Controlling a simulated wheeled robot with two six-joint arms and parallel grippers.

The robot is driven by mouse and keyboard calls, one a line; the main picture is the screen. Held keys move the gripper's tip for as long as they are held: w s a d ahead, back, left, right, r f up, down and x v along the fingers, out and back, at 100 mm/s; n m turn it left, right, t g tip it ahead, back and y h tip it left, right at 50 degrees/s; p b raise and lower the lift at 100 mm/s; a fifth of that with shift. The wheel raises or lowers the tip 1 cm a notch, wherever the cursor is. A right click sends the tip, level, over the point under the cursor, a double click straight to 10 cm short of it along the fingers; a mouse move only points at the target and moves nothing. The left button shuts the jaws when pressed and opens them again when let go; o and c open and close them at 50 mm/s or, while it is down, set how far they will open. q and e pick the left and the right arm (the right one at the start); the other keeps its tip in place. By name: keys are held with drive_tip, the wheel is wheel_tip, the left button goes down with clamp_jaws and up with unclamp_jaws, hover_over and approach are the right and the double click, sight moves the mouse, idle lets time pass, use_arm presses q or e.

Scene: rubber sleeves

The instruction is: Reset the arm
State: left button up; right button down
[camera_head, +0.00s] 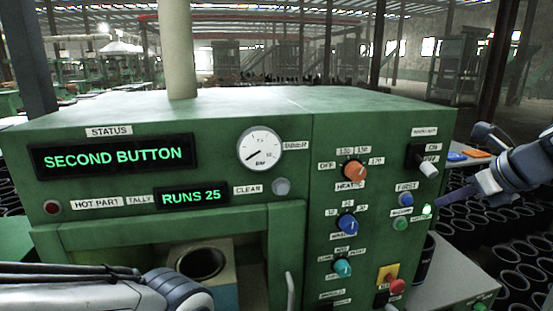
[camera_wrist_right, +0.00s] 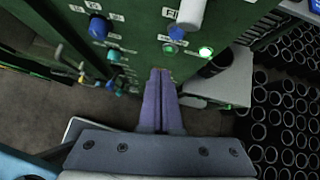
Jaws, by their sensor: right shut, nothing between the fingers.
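My right gripper (camera_head: 447,205) reaches in from the right, with its tips close to a lit green button (camera_head: 427,209) on the green machine (camera_head: 225,112). I cannot tell from the head view whether they touch. In the right wrist view the purple fingers (camera_wrist_right: 160,76) are pressed together with nothing between them, and the lit green button (camera_wrist_right: 206,52) shows to the right of their tips, apart from them. My left arm (camera_head: 100,292) crosses the bottom left; its gripper is not visible.
The panel has a blue button (camera_head: 405,199), a green button (camera_head: 400,224), a white-tipped switch (camera_head: 428,168), knobs including an orange one (camera_head: 355,170), and a red button (camera_head: 397,286). The status display (camera_head: 113,158) reads "SECOND BUTTON". Many black sleeves (camera_head: 505,255) stand at right.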

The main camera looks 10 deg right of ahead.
drive_tip(key=s+a+f+n+g+y+b, duration=0.1)
drive_tip(key=a+f+n+g, duration=0.1)
drive_tip(key=a+f+n, duration=0.35)
drive_tip(key=s+a+f+n+g+b, duration=0.1)
drive_tip(key=a+f+n, duration=0.2)
drive_tip(key=a+n, duration=0.55)
drive_tip(key=s+a+f+n+g+y+b, duration=0.1)
drive_tip(key=a+f+n+g, duration=0.2)
drive_tip(key=a, duration=0.8)
drive_tip(key=s+a+f+n+g+h+b, duration=0.1)
drive_tip(key=s+a+f+n, duration=0.4)
drive_tip(key=s+n, duration=0.4)
drive_tip(key=s+a+f+n+g+h+b, duration=0.1)
drive_tip(key=s+a+f+n, duration=0.5)
drive_tip(key=n, duration=0.8)
drive_tip(key=s+f, duration=0.1)
drive_tip(key=s, duration=0.1)
drive_tip(key=shift+s+f+h, duration=0.3)
drive_tip(key=shift+s+f, duration=0.1)
drive_tip(key=shift+a, duration=0.1)
